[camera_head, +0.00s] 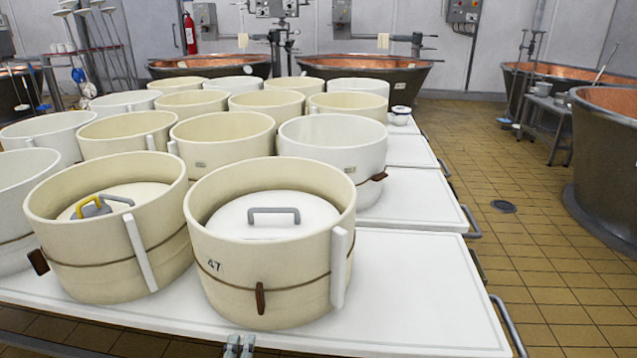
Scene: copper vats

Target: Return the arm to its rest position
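Neither of my arms nor grippers shows in the head view. A cream round mould marked 47 (225,280) stands at the front of the white table, with a white lid (270,228) with a grey handle inside it. To its left stands another cream mould (95,265) with a lid inside. A small grey and yellow object (88,208) lies on that lid beside its handle; what it is I cannot tell.
Several more cream and white moulds fill the white table (420,290) behind; its front right is clear. Grey handles (508,325) stick out on the right edge. Copper vats (365,72) stand at the back and right. Tiled floor with a drain (503,207) lies open on the right.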

